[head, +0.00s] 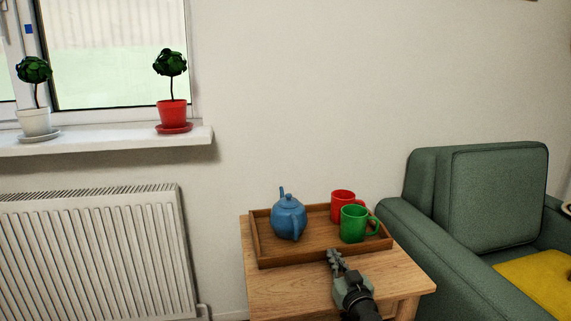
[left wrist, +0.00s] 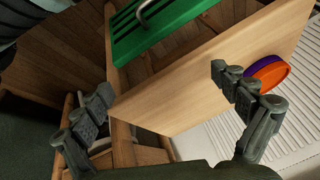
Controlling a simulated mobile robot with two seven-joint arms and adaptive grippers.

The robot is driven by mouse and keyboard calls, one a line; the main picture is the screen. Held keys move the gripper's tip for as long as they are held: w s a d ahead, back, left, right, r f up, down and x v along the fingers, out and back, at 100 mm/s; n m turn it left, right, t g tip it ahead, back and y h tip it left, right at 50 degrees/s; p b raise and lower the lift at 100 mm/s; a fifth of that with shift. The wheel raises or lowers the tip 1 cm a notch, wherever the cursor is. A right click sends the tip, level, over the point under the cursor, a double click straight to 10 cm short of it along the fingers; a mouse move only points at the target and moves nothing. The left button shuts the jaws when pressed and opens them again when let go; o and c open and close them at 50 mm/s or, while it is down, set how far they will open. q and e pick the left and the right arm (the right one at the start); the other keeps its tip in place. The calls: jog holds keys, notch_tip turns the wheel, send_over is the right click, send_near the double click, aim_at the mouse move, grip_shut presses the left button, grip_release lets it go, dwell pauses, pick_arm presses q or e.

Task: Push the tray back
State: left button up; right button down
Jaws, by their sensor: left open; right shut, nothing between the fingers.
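The brown wooden tray (head: 290,260) lies on a light wooden side table (head: 285,288) against the wall. A blue teapot (head: 288,218) stands on its left part. A red mug (head: 341,203) and a green mug (head: 353,224) stand on its right part. My right gripper (head: 334,255) is shut and empty, with its fingertips at the tray's front wall, below the green mug; I cannot tell whether they touch it. My left gripper (left wrist: 165,98) is open in the left wrist view, with nothing held between its spread fingers. It is out of the head view.
A green armchair (head: 497,195) stands close to the table's right; a white radiator (head: 95,255) is at left. Potted plants stand on the windowsill (head: 100,141). The left wrist view shows a wooden board (left wrist: 190,90), a green slotted piece (left wrist: 150,32) and an orange disc (left wrist: 270,77).

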jog(key=shift+s+a+r+p, duration=0.2)
jog(key=shift+a+p, duration=0.15)
jog(key=shift+p, duration=0.15)
jog(key=shift+s+f, duration=0.1)
jog(key=shift+s, duration=0.15)
jog(key=shift+s+d+p, duration=0.25)
jog(key=shift+s+p, duration=0.05)
jog(key=shift+s, duration=0.6)
jog(key=shift+s+d+p, duration=0.3)
jog(key=shift+s, duration=0.55)
jog(key=shift+s+d+p, duration=0.25)
jog(key=shift+s+p, duration=0.05)
jog(key=shift+s, duration=0.6)
pick_arm(q)
jog(key=shift+w+a+r, duration=0.1)
jog(key=shift+w+r, duration=0.1)
jog(key=shift+r, duration=0.35)
jog(key=shift+w+r, duration=0.15)
jog(key=shift+r, duration=0.35)
